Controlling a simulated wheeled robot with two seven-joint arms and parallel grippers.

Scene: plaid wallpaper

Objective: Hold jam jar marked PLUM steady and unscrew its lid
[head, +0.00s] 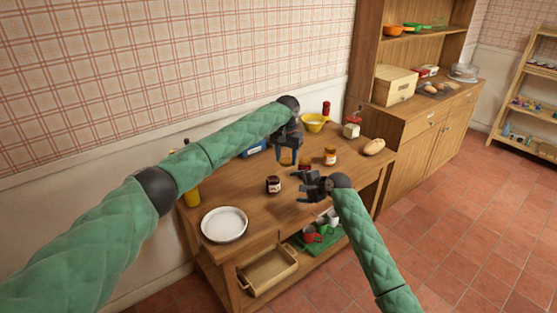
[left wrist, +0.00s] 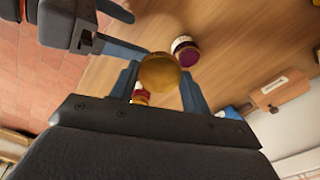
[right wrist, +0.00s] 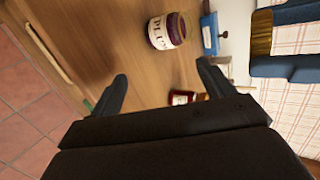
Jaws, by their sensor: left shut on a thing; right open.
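The jam jar marked PLUM (head: 273,185) stands upright on the wooden table, left of my right gripper. Its label partly reads in the right wrist view (right wrist: 157,33), and its top looks dark, with no gold lid on it. It also shows in the left wrist view (left wrist: 185,50). My left gripper (head: 287,159) is shut on a round gold lid (left wrist: 160,73), held above the table behind the jar and apart from it. The lid also shows in the right wrist view (right wrist: 262,34). My right gripper (head: 306,187) is open and empty, to the right of the jar.
Another dark jar (right wrist: 184,97) stands near my right gripper. An orange jar (head: 330,156), bread (head: 374,147) and a yellow bowl (head: 314,122) stand farther right. A white plate (head: 224,224) lies at the table's left end. A blue box (head: 254,147) is at the back.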

